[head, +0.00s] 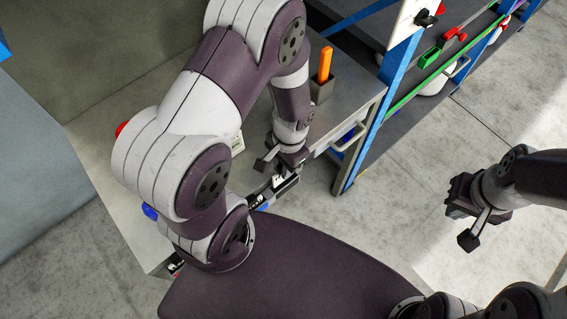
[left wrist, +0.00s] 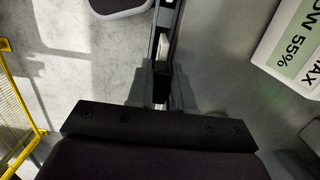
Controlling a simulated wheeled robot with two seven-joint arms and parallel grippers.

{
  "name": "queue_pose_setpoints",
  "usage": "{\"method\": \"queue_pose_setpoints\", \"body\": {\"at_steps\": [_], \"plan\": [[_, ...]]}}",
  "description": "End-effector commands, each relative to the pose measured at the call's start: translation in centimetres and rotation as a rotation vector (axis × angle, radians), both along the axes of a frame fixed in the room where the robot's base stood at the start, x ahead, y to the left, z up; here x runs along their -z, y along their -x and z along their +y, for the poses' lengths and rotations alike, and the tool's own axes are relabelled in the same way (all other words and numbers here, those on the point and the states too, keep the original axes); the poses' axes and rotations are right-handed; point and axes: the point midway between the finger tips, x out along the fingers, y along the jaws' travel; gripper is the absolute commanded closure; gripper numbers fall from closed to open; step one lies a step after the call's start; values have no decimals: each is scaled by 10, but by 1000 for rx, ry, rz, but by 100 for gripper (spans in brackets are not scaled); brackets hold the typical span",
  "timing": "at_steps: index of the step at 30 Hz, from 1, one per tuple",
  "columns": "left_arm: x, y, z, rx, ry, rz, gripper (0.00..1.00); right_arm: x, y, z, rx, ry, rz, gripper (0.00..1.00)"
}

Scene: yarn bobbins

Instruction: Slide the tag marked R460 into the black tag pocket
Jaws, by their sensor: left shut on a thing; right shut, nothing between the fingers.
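My left gripper (head: 281,172) is low at the table's front edge, at the lower end of the arm. In the left wrist view its fingers (left wrist: 162,92) are shut on a thin pale piece, seen edge-on, which I take to be the tag (left wrist: 165,52). Its marking cannot be read. A dark narrow holder (head: 287,187) lies just below the fingers, likely the black tag pocket; its dark sides (left wrist: 167,18) run ahead of the fingers. I cannot tell how far the tag is inside it. My right gripper (head: 463,213) is shut and empty, over the floor at right.
An orange stick (head: 325,64) stands in a dark cup (head: 322,90) on the grey table. A blue-posted rack (head: 400,62) with a green rail stands at right. In the left wrist view a white label board (left wrist: 290,50) is at upper right and a yellow wire frame (left wrist: 18,105) at left.

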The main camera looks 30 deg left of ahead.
Motion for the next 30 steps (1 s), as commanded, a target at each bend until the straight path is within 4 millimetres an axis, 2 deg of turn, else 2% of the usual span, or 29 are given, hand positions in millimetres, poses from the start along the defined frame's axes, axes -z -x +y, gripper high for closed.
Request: {"method": "queue_pose_setpoints", "body": {"at_steps": [16,30], "plan": [[0,0,0,0,0,-1,100,-3,0,0,0,0,0,100],[12,0,0,0,0,-1,100,6,0,0,0,0,0,100]]}}
